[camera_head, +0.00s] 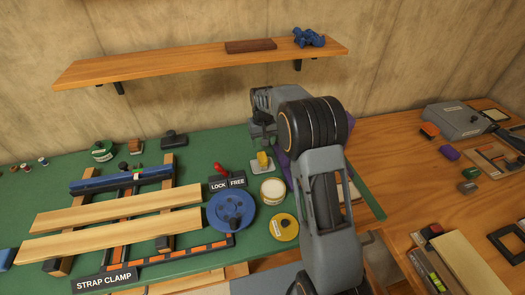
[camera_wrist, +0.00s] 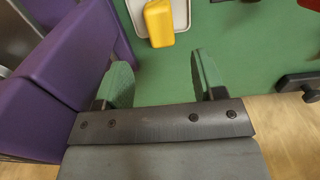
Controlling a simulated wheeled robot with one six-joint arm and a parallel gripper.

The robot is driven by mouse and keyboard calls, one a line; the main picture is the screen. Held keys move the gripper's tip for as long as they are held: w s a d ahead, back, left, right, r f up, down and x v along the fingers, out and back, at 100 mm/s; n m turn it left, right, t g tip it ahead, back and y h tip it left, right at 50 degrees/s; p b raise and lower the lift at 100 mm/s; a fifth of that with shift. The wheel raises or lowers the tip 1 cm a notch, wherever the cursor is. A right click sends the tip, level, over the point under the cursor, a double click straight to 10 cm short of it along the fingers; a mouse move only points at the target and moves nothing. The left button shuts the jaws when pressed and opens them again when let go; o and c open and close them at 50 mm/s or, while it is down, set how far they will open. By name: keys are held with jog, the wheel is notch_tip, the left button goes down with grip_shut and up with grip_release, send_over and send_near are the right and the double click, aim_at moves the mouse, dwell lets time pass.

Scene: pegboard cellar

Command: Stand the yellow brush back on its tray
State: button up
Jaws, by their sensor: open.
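The yellow brush (camera_head: 263,159) is a small yellow block at the pale tray (camera_head: 257,171), on the green bench top. In the wrist view the yellow brush (camera_wrist: 158,24) overlaps the pale tray (camera_wrist: 181,17) at the top edge, and part of both is cut off. I cannot tell whether it stands or leans, and its bristles do not show. My gripper (camera_wrist: 164,74) is open and empty, its two green-padded fingers apart. The brush is ahead of the fingertips, not between them. In the head view my arm hides part of the gripper.
A purple block (camera_wrist: 60,55) is close on the left of my fingers. A round cream-lidded tub (camera_head: 272,190), a blue disc (camera_head: 231,210) and a red lever with a LOCK/FREE label (camera_head: 227,181) are near the tray. A wooden shelf (camera_head: 200,63) hangs above.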

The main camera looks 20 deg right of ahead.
jog(key=s+r+t, duration=0.2)
jog(key=s+r, duration=1.1)
jog(key=s, duration=0.4)
jog(key=s+f+t, duration=0.2)
jog(key=s, duration=0.8)
jog(key=shift+s+a, duration=0.15)
jog(key=shift+s, duration=0.2)
